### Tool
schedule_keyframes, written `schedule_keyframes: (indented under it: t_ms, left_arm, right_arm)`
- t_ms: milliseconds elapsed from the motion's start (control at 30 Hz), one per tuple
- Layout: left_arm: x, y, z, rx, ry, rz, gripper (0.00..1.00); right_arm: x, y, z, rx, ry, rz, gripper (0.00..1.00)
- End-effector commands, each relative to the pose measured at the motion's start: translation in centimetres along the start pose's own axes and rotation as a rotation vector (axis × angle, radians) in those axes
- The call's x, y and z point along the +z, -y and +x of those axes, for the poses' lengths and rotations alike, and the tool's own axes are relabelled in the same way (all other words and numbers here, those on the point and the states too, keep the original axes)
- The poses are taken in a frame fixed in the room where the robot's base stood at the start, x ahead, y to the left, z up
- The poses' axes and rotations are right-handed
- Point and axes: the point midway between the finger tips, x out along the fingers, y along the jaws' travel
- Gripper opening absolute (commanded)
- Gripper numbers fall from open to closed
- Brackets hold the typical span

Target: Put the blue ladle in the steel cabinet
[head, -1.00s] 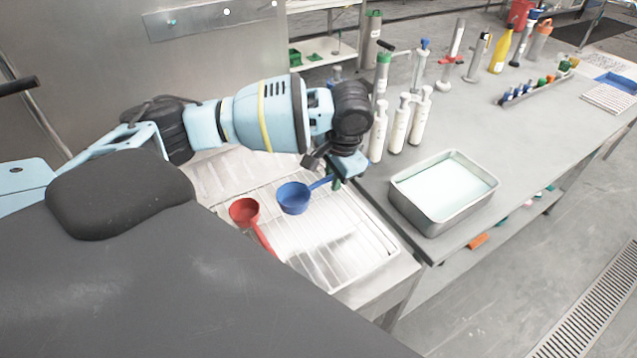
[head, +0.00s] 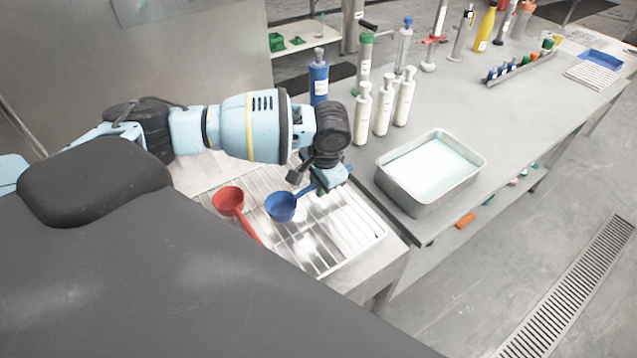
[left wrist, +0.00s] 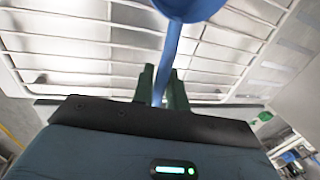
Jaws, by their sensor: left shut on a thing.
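The blue ladle (head: 281,207) is over the wire rack in the head view, its bowl to the left and its handle running up to my left gripper (head: 322,188). The left wrist view shows the ladle's handle (left wrist: 169,55) between the two green fingers of my left gripper (left wrist: 162,88), which is shut on it. The bowl is cut off at the top of that view. Whether the ladle touches the rack is hard to tell. My right gripper is not in view. I cannot identify the steel cabinet for certain; a large steel panel (head: 190,60) stands at the back left.
A red ladle (head: 228,201) lies on the wire rack (head: 330,235) left of the blue one. A steel tray (head: 425,200) with pale contents sits on the table to the right. White bottles (head: 383,108) and a blue bottle (head: 319,78) stand behind the gripper.

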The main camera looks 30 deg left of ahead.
Motion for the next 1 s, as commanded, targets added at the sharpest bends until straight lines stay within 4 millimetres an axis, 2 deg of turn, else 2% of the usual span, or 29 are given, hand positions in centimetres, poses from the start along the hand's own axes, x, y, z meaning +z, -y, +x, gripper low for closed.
schedule_keyframes:
  t_ms: [167,200,333,700,867,1000]
  left_arm:
    - [0.0,-0.1,0.3,0.001,0.0,0.0,0.0]
    - [0.0,-0.1,0.2,0.0,-0.001,0.0,0.2]
    - [0.0,-0.1,0.2,0.0,0.0,0.0,0.36]
    - [0.0,0.1,-0.2,-0.001,-0.001,0.0,0.36]
    - [-0.1,0.1,-2.5,-0.002,-0.005,-0.001,0.36]
    - [-0.1,0.1,-5.4,-0.002,-0.007,0.0,0.36]
  right_arm:
    - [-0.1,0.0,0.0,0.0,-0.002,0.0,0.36]
    - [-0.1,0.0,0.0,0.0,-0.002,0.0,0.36]
    - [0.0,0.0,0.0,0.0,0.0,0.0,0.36]
    - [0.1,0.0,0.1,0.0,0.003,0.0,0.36]
    - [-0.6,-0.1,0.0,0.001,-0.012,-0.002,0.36]
    - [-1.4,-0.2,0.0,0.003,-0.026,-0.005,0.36]
